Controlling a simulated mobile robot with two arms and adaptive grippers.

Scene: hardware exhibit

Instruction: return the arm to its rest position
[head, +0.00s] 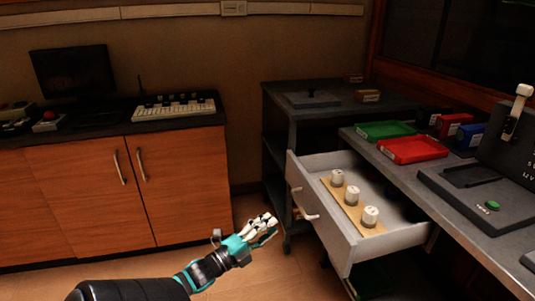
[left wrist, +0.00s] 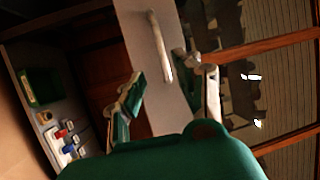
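My left arm comes in from the bottom left in the head view, and its teal and white gripper (head: 262,229) is over the floor, left of the open drawer (head: 372,243). The drawer's curved metal handle (head: 304,205) is up and to the right of the fingertips, with a gap between. In the left wrist view the two fingers (left wrist: 168,95) are spread with nothing between them, and the pale handle (left wrist: 160,47) lies beyond them on the drawer front. My right gripper is in neither view.
Inside the drawer, three white cylinders stand on a tan board (head: 350,207). Green (head: 385,130) and red (head: 413,149) trays lie on the grey counter. A wooden cabinet (head: 180,183) stands at left. Floor between cabinet and drawer is clear.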

